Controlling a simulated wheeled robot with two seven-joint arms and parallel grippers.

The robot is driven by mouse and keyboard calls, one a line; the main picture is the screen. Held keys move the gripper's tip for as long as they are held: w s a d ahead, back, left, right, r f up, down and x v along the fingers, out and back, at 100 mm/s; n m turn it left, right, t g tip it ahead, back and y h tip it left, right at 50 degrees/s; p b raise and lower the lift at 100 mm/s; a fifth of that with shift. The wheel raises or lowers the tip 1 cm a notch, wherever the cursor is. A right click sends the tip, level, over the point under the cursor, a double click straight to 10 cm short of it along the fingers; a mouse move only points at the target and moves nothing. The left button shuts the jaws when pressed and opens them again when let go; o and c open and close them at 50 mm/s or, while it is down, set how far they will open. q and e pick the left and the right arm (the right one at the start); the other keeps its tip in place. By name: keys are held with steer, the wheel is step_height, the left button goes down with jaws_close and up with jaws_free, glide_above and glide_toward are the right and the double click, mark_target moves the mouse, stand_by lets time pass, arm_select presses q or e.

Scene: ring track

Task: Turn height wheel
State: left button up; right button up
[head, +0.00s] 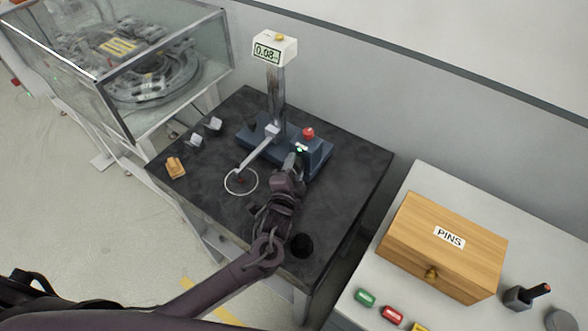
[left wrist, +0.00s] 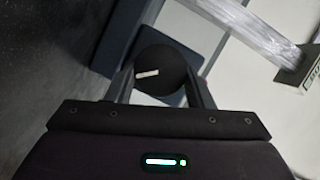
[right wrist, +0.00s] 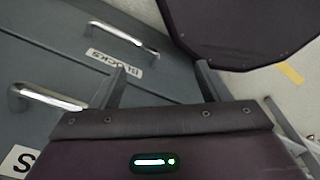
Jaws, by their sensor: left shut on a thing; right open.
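The height gauge stands on a dark table, with a blue base (head: 318,154), a grey column (head: 277,88) and a display head (head: 275,48) reading about 0.08. The height wheel is a round black knob with a white mark, seen in the left wrist view (left wrist: 161,72). My left gripper (head: 299,152) is at the base's near right side; its two fingers sit on either side of the knob and are shut on it. In the head view the gripper hides the knob. My right gripper (right wrist: 160,85) is open and empty, seen only in the right wrist view.
A red knob (head: 308,133) sits on the base close to my left gripper. A probe arm (head: 257,151) reaches over a white ring mark (head: 241,181). Drawers with metal handles (right wrist: 124,34) are near my right gripper.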

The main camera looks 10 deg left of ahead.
stand_by(0.4)
arm_select(q)
steer(key=shift+m, duration=0.3)
steer(key=o, duration=1)
steer(key=shift+c, duration=0.2)
step_height(320, 180, up, 20)
steer(key=b, duration=0.2)
steer(key=shift+b, duration=0.35)
